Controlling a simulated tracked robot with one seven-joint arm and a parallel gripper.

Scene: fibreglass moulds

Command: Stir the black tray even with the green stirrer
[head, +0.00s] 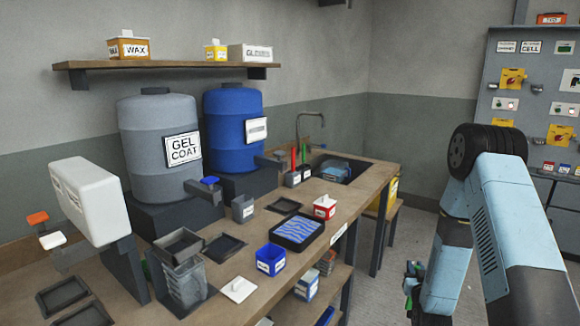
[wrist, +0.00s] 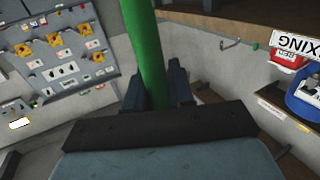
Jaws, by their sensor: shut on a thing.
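The black tray (head: 287,247) lies on the workbench in the head view, holding blue liquid with lighter wavy streaks. My gripper (wrist: 157,88) is shut on the green stirrer (wrist: 146,45), a thick green rod that rises between the fingers in the wrist view. In the head view my gripper (head: 412,285) is low at the right, beside my arm and mostly hidden by it, with a bit of green showing. It is off the bench, well to the right of the tray and apart from it. The stirrer's lower end is hidden.
Cups with red and green sticks (head: 294,177) stand behind, near the sink (head: 343,167). A grey gel coat drum (head: 160,145) and blue drum (head: 233,125) line the back. Floor beside the bench is open.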

